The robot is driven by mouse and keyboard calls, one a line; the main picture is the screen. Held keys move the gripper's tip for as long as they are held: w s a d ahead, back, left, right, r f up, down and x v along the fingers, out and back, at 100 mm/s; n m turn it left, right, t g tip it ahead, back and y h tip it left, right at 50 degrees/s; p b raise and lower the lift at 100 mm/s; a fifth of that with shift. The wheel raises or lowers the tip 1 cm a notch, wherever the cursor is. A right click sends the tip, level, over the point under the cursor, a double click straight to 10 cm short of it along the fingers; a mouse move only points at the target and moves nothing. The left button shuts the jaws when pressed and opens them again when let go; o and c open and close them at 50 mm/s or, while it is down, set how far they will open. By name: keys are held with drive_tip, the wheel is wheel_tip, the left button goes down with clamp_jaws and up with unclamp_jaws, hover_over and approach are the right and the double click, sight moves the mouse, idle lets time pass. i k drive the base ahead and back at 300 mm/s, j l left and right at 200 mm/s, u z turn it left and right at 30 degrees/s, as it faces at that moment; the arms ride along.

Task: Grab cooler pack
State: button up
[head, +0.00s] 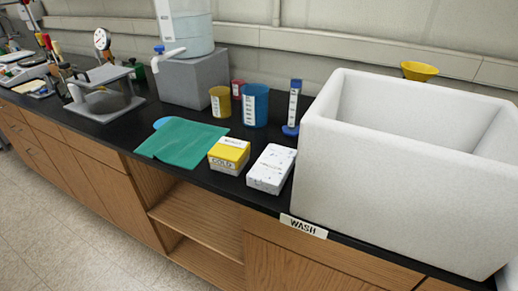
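A small box with a yellow top (229,152) and a white lower front stands near the front edge of the black bench top (204,178). Dark lettering on its front looks like "COLD", so it may be the cooler pack. A white speckled block (271,168) lies just right of it, with a narrow gap between them. I cannot tell for certain which of the two is the cooler pack. My gripper is not in view.
A green cloth (183,144) lies left of the yellow box. Behind are a yellow cup (220,102), a blue beaker (255,105) and a blue-capped cylinder (293,105). A large white open tub (400,190) blocks the right. Open shelves (200,215) sit below.

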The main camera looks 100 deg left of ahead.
sight(270, 174)
drive_tip(key=u, duration=2.15)
drive_tip(key=j, duration=0.3)
drive_tip(key=z, duration=0.05)
